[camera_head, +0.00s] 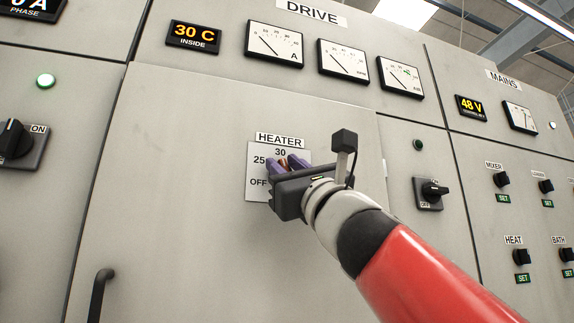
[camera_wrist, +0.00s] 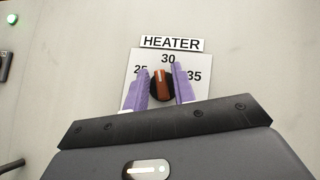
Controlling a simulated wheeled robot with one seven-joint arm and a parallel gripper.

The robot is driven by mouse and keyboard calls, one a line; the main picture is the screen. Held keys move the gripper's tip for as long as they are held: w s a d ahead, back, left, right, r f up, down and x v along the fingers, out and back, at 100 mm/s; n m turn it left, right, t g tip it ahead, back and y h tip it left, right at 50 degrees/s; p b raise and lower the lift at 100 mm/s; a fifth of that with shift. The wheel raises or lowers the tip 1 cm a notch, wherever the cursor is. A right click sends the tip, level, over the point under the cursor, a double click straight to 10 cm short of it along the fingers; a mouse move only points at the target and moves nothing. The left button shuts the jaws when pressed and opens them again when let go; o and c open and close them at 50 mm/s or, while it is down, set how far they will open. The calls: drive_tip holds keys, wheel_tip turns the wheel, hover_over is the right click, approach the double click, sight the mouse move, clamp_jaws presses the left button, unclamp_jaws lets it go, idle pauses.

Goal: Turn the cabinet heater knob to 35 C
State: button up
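The heater knob (camera_wrist: 162,83) has an orange-brown grip on a dark round base and points up, close to the 30 mark. Its white plate (camera_wrist: 166,59) shows 25, 30 and 35 in the wrist view; in the head view OFF also shows, and 35 is hidden behind my gripper. My gripper (camera_wrist: 162,80) has its two purple fingers on either side of the knob, with gaps visible between fingers and grip. It also shows at the plate in the head view (camera_head: 286,163). The inside display (camera_head: 193,37) reads 30 C.
A black door handle (camera_head: 101,295) is at the lower left. A switch marked OFF (camera_head: 431,192) stands right of my wrist. Several dial meters (camera_head: 343,62) are above. The panel around the heater plate is bare.

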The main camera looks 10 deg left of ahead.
clamp_jaws()
